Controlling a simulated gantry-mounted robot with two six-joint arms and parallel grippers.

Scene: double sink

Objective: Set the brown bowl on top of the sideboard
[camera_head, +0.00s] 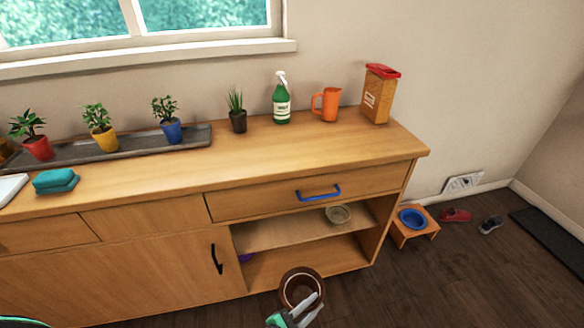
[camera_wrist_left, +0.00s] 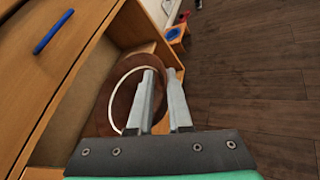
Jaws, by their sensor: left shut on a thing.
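The brown bowl (camera_head: 284,292) is in front of the sideboard's open shelf, low at the bottom of the head view. My left gripper (camera_head: 313,301) is shut on the bowl's near right side. In the left wrist view the bowl (camera_wrist_left: 113,92) is tilted toward the camera with a pale ring, and one finger of the gripper (camera_wrist_left: 161,75) overlaps it. The wooden sideboard (camera_head: 330,152) runs along the wall, and its top has a bare stretch in front of the pitcher. My right gripper is not in view.
On the sideboard's top stand several potted plants, a green bottle (camera_head: 281,103), an orange pitcher (camera_head: 328,105) and a red-lidded box (camera_head: 378,95). A blue drawer handle (camera_head: 318,193) juts out in front. A small bowl (camera_head: 338,214) sits on the upper shelf.

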